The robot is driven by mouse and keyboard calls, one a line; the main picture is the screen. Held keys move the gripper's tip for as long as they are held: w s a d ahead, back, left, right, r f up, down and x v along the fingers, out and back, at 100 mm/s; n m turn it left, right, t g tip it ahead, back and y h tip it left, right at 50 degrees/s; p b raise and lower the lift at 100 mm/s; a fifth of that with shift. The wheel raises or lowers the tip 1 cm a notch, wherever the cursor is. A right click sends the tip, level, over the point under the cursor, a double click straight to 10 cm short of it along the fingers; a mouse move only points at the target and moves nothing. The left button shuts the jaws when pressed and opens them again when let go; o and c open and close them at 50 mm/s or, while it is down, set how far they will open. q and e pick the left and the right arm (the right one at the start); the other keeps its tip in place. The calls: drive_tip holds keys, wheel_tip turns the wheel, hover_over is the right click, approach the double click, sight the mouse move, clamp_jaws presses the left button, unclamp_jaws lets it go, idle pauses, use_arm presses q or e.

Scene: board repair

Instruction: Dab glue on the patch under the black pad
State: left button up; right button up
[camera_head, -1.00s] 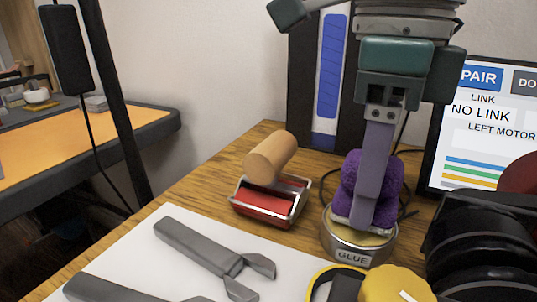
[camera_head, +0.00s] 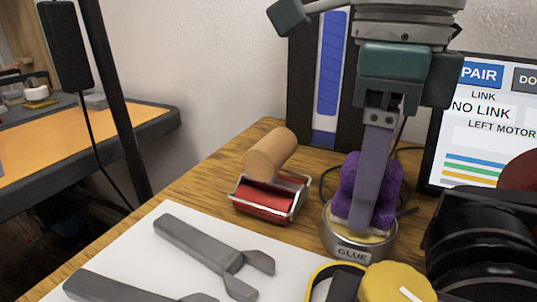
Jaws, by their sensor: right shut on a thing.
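My right gripper (camera_head: 372,215) comes down from the top and is shut on a purple sponge-like dauber (camera_head: 352,183). The dauber is at the mouth of the round metal glue tin (camera_head: 350,250), labelled GLUE, and its lower end meets the pale yellow contents. The near finger hides part of the dauber. The tin stands on the wooden table. I cannot make out the patch or the black pad for certain. My left gripper is not in view.
A red roller with a wooden handle (camera_head: 270,154) lies left of the tin. Grey tools (camera_head: 200,246) lie on a white sheet (camera_head: 160,232). A yellow knob (camera_head: 395,284) and black rounded parts (camera_head: 480,245) stand at the front right. A screen (camera_head: 490,130) is behind.

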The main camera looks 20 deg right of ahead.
drive_tip(key=shift+p, duration=0.3)
idle(0.5)
drive_tip(key=shift+f, duration=0.15)
idle(1.0)
wheel_tip(320, 180, up, 2)
drive_tip(key=p, duration=0.3)
wheel_tip(320, 180, up, 5)
drive_tip(key=p, duration=0.7)
drive_tip(key=shift+r, duration=0.2)
drive_tip(key=shift+f, duration=0.1)
idle(0.4)
